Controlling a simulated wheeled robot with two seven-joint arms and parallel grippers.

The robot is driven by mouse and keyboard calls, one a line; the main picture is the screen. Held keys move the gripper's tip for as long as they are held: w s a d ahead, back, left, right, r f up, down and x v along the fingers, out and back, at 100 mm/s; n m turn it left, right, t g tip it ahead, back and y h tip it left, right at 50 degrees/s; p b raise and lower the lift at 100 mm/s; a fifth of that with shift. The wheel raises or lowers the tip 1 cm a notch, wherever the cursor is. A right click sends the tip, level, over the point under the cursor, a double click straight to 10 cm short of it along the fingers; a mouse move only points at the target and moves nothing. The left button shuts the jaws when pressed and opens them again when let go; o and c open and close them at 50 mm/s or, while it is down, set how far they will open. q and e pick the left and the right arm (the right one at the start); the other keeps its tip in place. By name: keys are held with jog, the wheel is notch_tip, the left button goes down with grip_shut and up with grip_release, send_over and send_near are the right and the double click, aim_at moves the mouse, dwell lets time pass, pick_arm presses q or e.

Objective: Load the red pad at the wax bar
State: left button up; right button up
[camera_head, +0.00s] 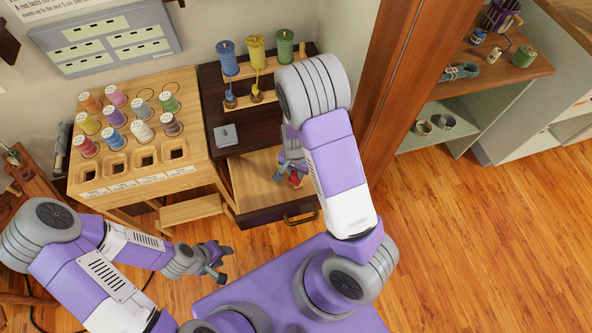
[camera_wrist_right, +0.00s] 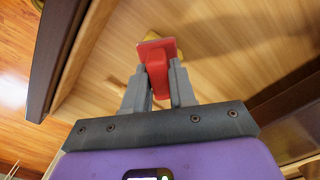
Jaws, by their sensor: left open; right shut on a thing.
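The red pad (camera_wrist_right: 158,55), a flat red piece with a red grip, is held between the fingers of my right gripper (camera_wrist_right: 158,88). In the head view the red pad (camera_head: 295,180) shows small at that gripper (camera_head: 290,172), over the open wooden drawer (camera_head: 255,190). The wax bar stands on the dark cabinet, with blue wax (camera_head: 227,58), yellow wax (camera_head: 256,50) and green wax (camera_head: 285,46) in a row. Small blue (camera_head: 231,99) and yellow (camera_head: 257,92) pieces stand in front. My arm hides the spot before the green wax. My left gripper (camera_head: 222,265) is open and empty.
A grey block (camera_head: 226,135) lies on the cabinet top (camera_head: 215,112). The thread table (camera_head: 140,85) with several spools is to the left. A wooden post (camera_head: 400,80) and shelves (camera_head: 470,105) are to the right. Open floor (camera_head: 480,240) lies at the lower right.

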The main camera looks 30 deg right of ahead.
jog(key=shift+f+b, duration=0.4)
jog(key=shift+f, duration=0.15)
dwell(0.8)
dwell(1.0)
notch_tip(320, 180, up, 7)
jog(key=p, duration=0.7)
dwell(0.7)
